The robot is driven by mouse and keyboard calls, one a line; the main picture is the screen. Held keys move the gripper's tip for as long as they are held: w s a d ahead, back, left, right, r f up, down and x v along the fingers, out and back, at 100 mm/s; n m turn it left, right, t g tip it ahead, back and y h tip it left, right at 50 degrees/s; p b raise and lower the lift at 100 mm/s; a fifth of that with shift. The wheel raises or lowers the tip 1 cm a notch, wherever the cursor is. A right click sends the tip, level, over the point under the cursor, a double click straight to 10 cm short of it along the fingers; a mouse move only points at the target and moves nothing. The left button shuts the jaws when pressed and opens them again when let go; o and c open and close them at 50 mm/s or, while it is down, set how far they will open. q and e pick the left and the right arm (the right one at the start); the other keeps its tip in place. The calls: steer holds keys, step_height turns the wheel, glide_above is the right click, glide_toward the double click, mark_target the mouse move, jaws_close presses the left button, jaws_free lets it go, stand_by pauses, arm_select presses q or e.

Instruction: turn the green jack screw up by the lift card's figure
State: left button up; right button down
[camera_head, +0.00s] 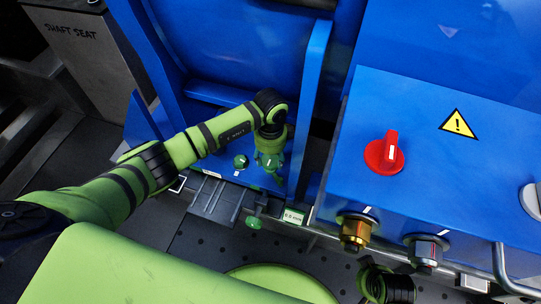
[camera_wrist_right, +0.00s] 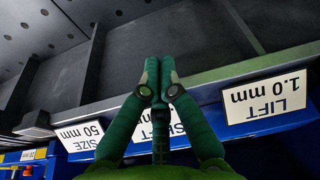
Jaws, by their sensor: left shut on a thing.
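My left gripper (camera_head: 271,168) points down at the blue frame's lower ledge in the head view. It is shut on what looks like the green jack screw, which its fingers and wrist mostly hide. A small dark green knob (camera_head: 241,161) with a light mark sits just left of it, apart from the fingers. The lift card (camera_wrist_right: 268,95) shows upside down in the right wrist view and reads LIFT 1.0 mm. My right gripper (camera_wrist_right: 160,72) is shut, with its fingertips together and nothing visible between them.
A red knob (camera_head: 385,153) and a warning triangle are on the blue box at right. Brass (camera_head: 355,232) and steel (camera_head: 425,250) fittings stick out of its front. A small label (camera_head: 293,216) and a green piece (camera_head: 253,222) are below the ledge. A SIZE 50 mm card (camera_wrist_right: 80,134) shows too.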

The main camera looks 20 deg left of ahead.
arm_select(q)
steer(key=shift+m, duration=0.4)
steer(key=shift+m+p, duration=0.35)
steer(key=shift+m, duration=0.35)
steer(key=m, duration=0.2)
steer(key=shift+m+p, duration=0.3)
steer(key=m, duration=0.3)
steer(key=shift+s+m+p, duration=0.1)
steer(key=shift+m+p, duration=0.2)
steer(key=shift+m, duration=1.5)
arm_select(e)
steer(key=shift+s+d+f, duration=0.1)
steer(key=shift+s+f, duration=0.25)
steer(key=shift+f, duration=0.45)
steer(key=shift+s+f, duration=0.3)
steer(key=shift+f, duration=0.5)
steer(key=shift+s+d+f, duration=0.1)
steer(key=shift+s+f, duration=0.25)
steer(key=shift+f, duration=0.45)
arm_select(q)
steer(key=shift+f, duration=0.1)
